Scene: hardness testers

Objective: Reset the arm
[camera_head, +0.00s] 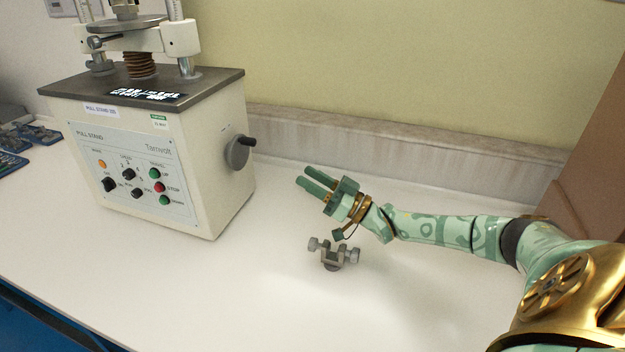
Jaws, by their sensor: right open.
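My right arm (445,229) comes in from the right, green with gold joints, and stretches left above the white bench. Its gripper (311,184) points left and a little up, with its two green fingers apart and nothing between them. A small grey metal clamp (333,255) with knobs on both sides stands on the bench just below and in front of the gripper, apart from it. My left arm and gripper are not in view.
A cream pull stand tester (150,165) with a side crank (240,152) stands left of the gripper. A blue tray of parts (30,135) lies at the far left. A low backsplash (400,155) runs behind. The white bench (210,290) is clear in front.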

